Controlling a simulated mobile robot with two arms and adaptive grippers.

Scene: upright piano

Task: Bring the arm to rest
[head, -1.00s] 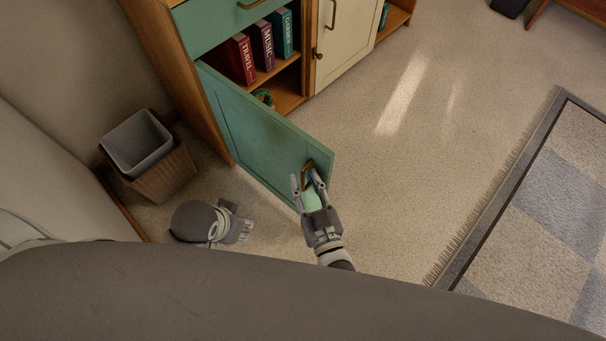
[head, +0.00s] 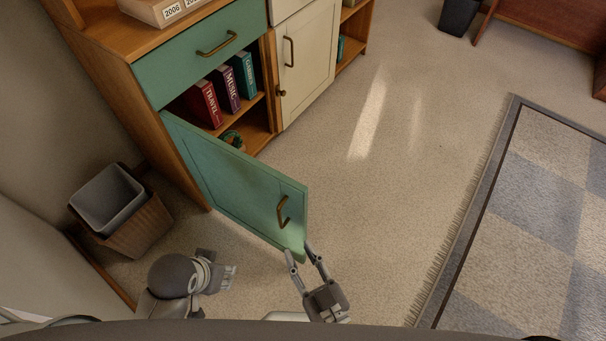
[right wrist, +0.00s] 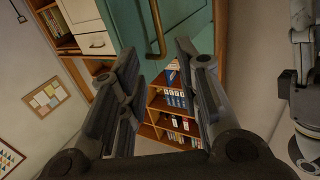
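The green cabinet door (head: 240,190) stands open, swung out from the cabinet. Its brass handle (head: 283,212) is free; in the right wrist view the handle (right wrist: 156,28) shows ahead of the fingers. My right gripper (head: 306,248) is open and empty by the door's lower outer corner, apart from the handle. In the right wrist view its two fingers (right wrist: 157,65) are spread wide with nothing between them. My left gripper (head: 230,277) is at the lower left, low beside my grey arm; its finger opening is too small to tell.
A wicker bin (head: 140,228) stands by the wall at left. The open cabinet holds several books (head: 226,90). A cream door (head: 305,62) beside it is shut. A checked rug (head: 545,200) lies at right. The carpet (head: 375,210) between the door and rug is clear.

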